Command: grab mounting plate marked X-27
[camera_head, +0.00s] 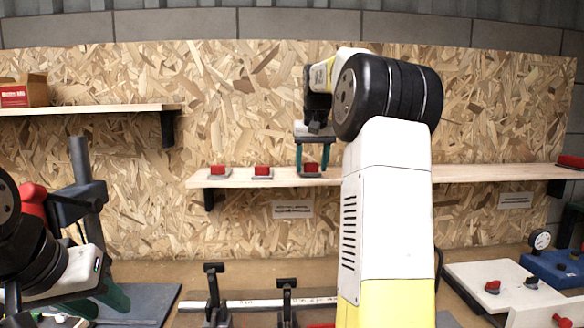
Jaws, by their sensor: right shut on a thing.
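Three small red pieces on grey plates stand in a row on the long wall shelf (465,173): a left one (219,170), a middle one (262,172) and a right one (310,170). No X-27 marking is readable on any of them. My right gripper (313,168) points down at the shelf, its dark green fingers shut on the right piece, which still sits at shelf level. My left gripper (98,303) is low at the left over a dark mat, its green fingers apart and seemingly empty, partly hidden by its own arm.
A higher shelf (90,109) at the left holds a cardboard box (24,92). Black clamps (286,300) stand on the bench by a pale bar. At the right are a white board (500,285) with red parts, a blue block (552,268) and a dial gauge (541,240).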

